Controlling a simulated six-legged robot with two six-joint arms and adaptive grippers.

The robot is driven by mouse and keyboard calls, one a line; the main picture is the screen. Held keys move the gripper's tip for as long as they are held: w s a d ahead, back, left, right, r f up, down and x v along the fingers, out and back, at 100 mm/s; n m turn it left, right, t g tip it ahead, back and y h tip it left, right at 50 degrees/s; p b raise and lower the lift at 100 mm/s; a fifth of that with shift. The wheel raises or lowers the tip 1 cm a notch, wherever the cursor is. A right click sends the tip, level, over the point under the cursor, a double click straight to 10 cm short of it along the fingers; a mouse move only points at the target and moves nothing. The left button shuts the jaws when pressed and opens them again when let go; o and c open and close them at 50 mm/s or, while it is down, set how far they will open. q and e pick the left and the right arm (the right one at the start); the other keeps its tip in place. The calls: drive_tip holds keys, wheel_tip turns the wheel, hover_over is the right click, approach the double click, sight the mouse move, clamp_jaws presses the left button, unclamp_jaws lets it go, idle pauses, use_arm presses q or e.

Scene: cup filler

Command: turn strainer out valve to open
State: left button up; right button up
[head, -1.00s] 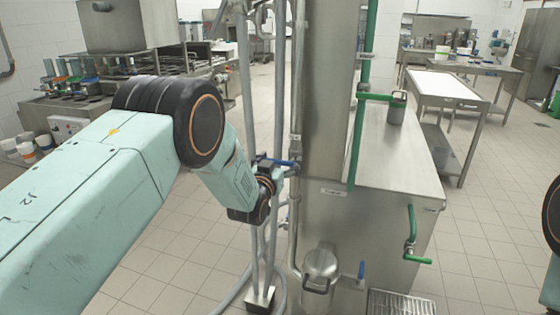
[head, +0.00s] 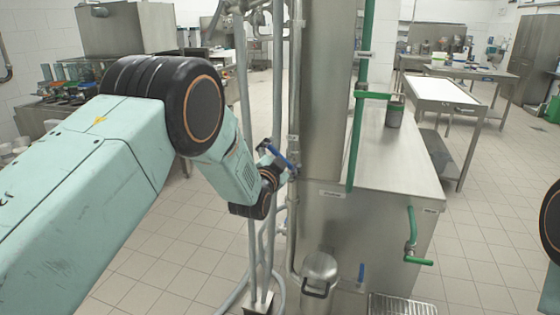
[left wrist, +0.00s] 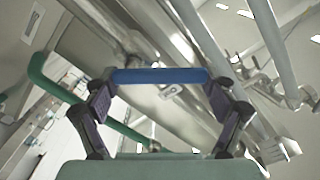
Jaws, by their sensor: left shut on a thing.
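A valve with a blue lever handle (head: 283,157) sits on the pipework left of the tall steel column. The handle slants down to the right. My left gripper (head: 272,160) is shut on this handle. In the left wrist view the blue handle (left wrist: 160,75) lies across between the two fingers of my left gripper (left wrist: 160,88). The valve body is mostly hidden behind the gripper and handle. Labels on the steel are too small to read, so I cannot confirm the valve's name. My right gripper is out of view.
A second blue handle (head: 361,272) is low at the front, beside a lidded steel canister (head: 319,269). Vertical grey pipes (head: 247,90) stand close to my left gripper. Tiled floor is open at right.

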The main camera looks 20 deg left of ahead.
use_arm(q)
drive_tip(key=m, duration=0.1)
drive_tip(key=m+b, duration=0.1)
drive_tip(key=m, duration=0.1)
drive_tip(key=d+m, duration=0.1)
drive_tip(key=shift+r+m, duration=0.3)
drive_tip(key=shift+d+r+m+b, duration=0.1)
drive_tip(key=shift+d+m+b, duration=0.2)
drive_tip(key=shift+m, duration=0.55)
drive_tip(key=shift+d+f+m+b, duration=0.15)
drive_tip(key=shift+m+b, duration=0.3)
drive_tip(key=shift+m, duration=0.35)
drive_tip(key=shift+d+r+m+b, duration=0.15)
drive_tip(key=shift+d+m+b, duration=0.15)
drive_tip(key=shift+m, duration=0.55)
drive_tip(key=o, duration=1.5)
drive_tip(key=shift+w, duration=0.15)
drive_tip(key=shift+s, duration=0.2)
